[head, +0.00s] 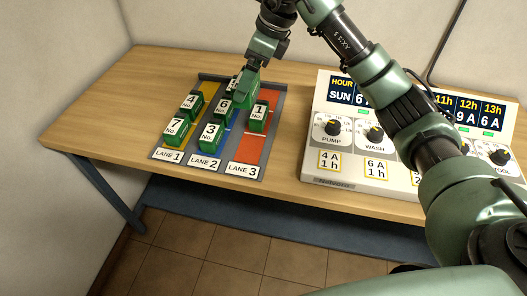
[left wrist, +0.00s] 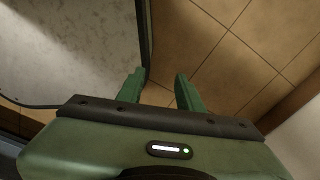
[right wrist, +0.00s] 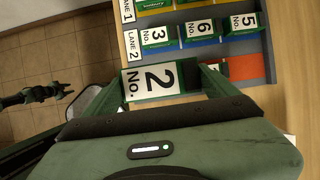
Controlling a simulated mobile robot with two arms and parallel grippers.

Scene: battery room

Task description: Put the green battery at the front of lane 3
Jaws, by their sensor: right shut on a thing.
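My right gripper (head: 243,97) hangs over the lane tray in the head view. In the right wrist view it is shut on a green battery (right wrist: 150,79) with a white "No. 2" label, fingers at its two ends. Battery 2 is hard to make out in the head view; its height above the tray cannot be told. Lane 3 (head: 249,146) is red, with a battery labelled 1 (head: 259,115) towards its back and bare red in front, behind the LANE 3 label (head: 244,169). My left gripper (left wrist: 157,90) is open and empty, with floor tiles behind it.
Lane 1 holds batteries 4 (head: 191,103) and 7 (head: 175,129). Lane 2 holds 3 (head: 210,133), 6 (head: 224,107) and 5 (right wrist: 241,24). A control panel (head: 335,160) with dials stands right of the tray. Wooden table (head: 130,90) is clear left of the tray.

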